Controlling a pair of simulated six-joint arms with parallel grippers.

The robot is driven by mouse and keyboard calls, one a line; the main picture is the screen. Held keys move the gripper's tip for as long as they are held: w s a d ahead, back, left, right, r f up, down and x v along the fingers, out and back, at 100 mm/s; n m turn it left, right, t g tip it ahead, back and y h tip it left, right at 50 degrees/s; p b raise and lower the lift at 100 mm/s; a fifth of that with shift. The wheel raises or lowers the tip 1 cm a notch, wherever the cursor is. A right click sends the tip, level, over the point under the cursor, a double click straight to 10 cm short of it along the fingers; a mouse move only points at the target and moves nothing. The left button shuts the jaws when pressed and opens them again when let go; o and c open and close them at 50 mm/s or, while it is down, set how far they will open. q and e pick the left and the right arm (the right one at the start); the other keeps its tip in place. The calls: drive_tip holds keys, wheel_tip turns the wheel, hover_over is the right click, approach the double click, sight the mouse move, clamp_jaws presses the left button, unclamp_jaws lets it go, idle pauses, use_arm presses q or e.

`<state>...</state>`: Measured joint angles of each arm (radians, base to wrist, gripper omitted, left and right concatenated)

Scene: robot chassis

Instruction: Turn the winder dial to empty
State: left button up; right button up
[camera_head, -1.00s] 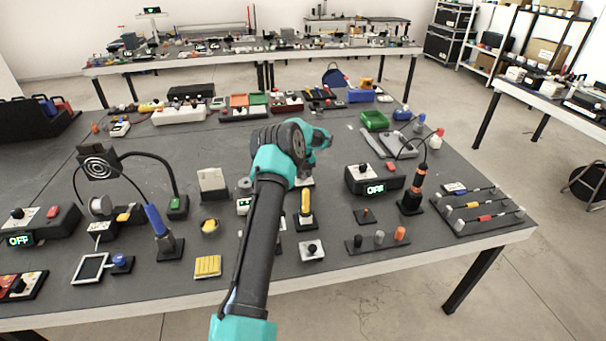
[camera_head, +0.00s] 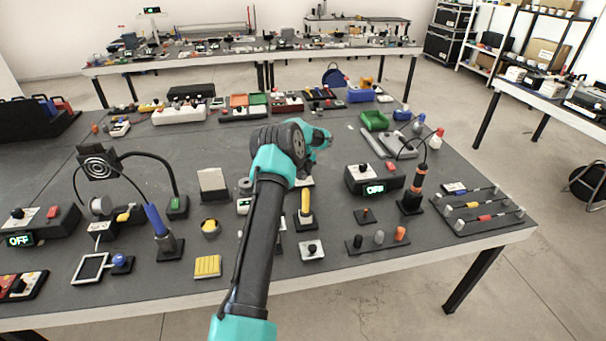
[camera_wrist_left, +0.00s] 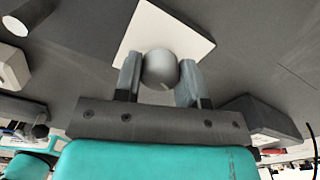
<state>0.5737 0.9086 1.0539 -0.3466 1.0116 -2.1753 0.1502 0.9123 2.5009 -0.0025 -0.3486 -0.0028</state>
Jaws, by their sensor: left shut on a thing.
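In the left wrist view a round grey knob (camera_wrist_left: 160,68), which looks like the winder dial, stands on a white square plate (camera_wrist_left: 185,28). A pale mark shows near the lower edge of the knob. My left gripper (camera_wrist_left: 160,80) is shut on the knob, one grey finger on each side. In the head view my left arm's teal wrist hangs over the middle of the table and hides the knob and the fingers. Any "empty" marking cannot be read. My right gripper is not in view.
A control box (camera_head: 376,180) with a lit display stands right of my wrist. A yellow-handled lever (camera_head: 305,205) and a small joystick plate (camera_head: 311,249) stand in front. A white panel (camera_head: 213,183) stands to the left. Many devices crowd the table (camera_head: 450,270).

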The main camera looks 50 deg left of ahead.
use_arm(q)
drive_tip(key=n, duration=1.2)
drive_tip(key=shift+n, duration=0.4)
drive_tip(key=n, duration=1.2)
drive_tip(key=shift+n, duration=0.4)
drive_tip(key=n, duration=1.2)
drive_tip(key=shift+n, duration=0.3)
drive_tip(key=n, duration=1.1)
drive_tip(key=shift+n, duration=0.3)
